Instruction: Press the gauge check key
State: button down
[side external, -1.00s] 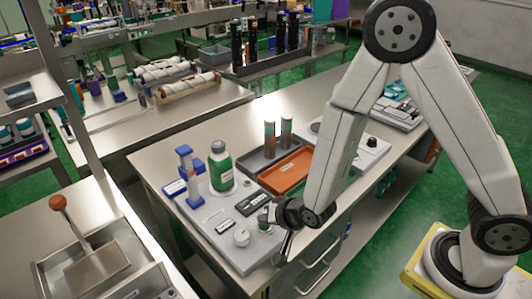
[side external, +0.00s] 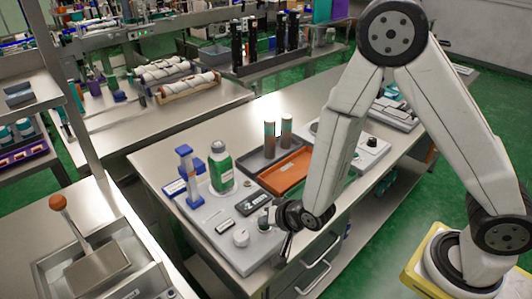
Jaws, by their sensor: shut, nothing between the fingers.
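The sleeve applicator is a grey base plate (side external: 243,255) on the steel table. It carries a blue post (side external: 188,177), a green bottle (side external: 221,168) with a grey-blue cap, a round white knob (side external: 241,237) and a small dark display unit (side external: 251,205). I cannot tell which part is the gauge check key at this size. My gripper (side external: 287,247) is shut and empty, pointing down at the plate's right edge, right of the knob. My wrist hides part of that corner. Whether the fingertips touch anything is unclear.
An orange tray (side external: 287,172) and a grey tray (side external: 254,162) with two upright cylinders lie behind the plate. Another white device (side external: 369,152) stands further right. The bare tabletop (side external: 205,135) is free at the back left. A drawer front (side external: 318,270) lies below the table edge.

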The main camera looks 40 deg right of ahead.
jog(key=shift+r, duration=0.15)
dwell(0.5)
jog(key=shift+r, duration=0.6)
jog(key=shift+r, duration=2.5)
jog(key=s+d+r+n+g+h, duration=0.1)
jog(key=s+d+r+n+g, duration=0.3)
jog(key=s+d, duration=0.6)
jog(key=d+n+g, duration=0.1)
jog(key=n+g, duration=0.1)
jog(key=n, duration=0.1)
jog(key=shift+d+n+g, duration=0.3)
jog(key=shift+n, duration=0.1)
